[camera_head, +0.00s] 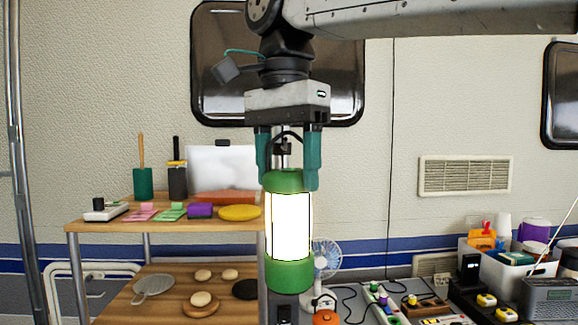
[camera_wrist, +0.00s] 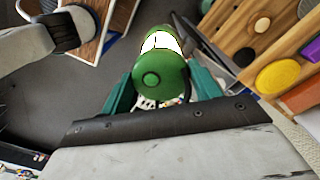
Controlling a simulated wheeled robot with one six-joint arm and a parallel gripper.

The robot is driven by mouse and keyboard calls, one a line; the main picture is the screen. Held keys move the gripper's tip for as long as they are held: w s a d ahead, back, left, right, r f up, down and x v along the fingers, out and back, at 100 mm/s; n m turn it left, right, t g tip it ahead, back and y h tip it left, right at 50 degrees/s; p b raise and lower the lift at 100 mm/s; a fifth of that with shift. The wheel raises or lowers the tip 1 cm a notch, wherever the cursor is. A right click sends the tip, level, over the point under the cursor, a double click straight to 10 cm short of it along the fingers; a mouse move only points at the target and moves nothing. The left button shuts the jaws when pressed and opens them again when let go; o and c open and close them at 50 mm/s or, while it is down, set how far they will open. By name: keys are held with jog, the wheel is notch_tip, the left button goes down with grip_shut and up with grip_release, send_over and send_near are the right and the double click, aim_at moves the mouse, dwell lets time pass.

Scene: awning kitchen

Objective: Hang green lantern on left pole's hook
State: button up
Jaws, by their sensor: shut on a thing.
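The green lantern (camera_head: 288,224) has green top and bottom caps and a bright white glowing middle. A metal pole (camera_head: 18,150) stands at the far left of the head view. No hook shows on its visible part, and I cannot tell if it is the left pole.
A two-level wooden shelf (camera_head: 180,226) stands behind the lantern at left, with cups, boards and colored items. A small fan (camera_head: 326,255), a white bin (camera_head: 505,265) and a grey radio (camera_head: 549,299) are at lower right.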

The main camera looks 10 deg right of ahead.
jog(key=shift+w+f, duration=0.15)
jog(key=shift+w, duration=1.6)
jog(key=shift+w+d+f, duration=0.1)
jog(key=shift+w+f, duration=0.45)
jog(key=shift+w, duration=0.1)
